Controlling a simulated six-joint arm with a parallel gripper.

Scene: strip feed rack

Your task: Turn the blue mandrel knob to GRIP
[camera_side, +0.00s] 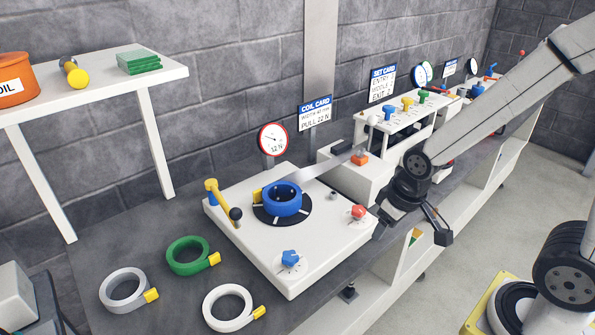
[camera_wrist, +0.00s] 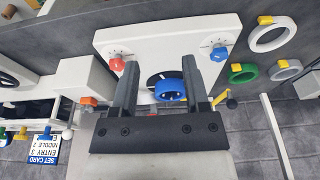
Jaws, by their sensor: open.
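The blue mandrel knob (camera_side: 291,258) sits on a pale round dial at the front corner of the white feed plate (camera_side: 257,247). In the wrist view the knob (camera_wrist: 219,52) is at the upper right, beyond the right finger. Its dial marks are too small to read. My gripper (camera_side: 411,231) is open and empty, hanging right of the plate near the bench's front edge, apart from the knob. Its two fingers (camera_wrist: 160,62) point toward the plate in the wrist view. A blue coil (camera_side: 281,202) sits on the round black mandrel in the plate's middle.
A red knob (camera_side: 358,211) is on the plate's right side. A yellow lever with a black ball (camera_side: 236,214) stands at its left. White (camera_side: 228,308), green (camera_side: 188,256) and grey (camera_side: 122,290) rings lie on the bench left. A white block (camera_side: 352,180) stands behind.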

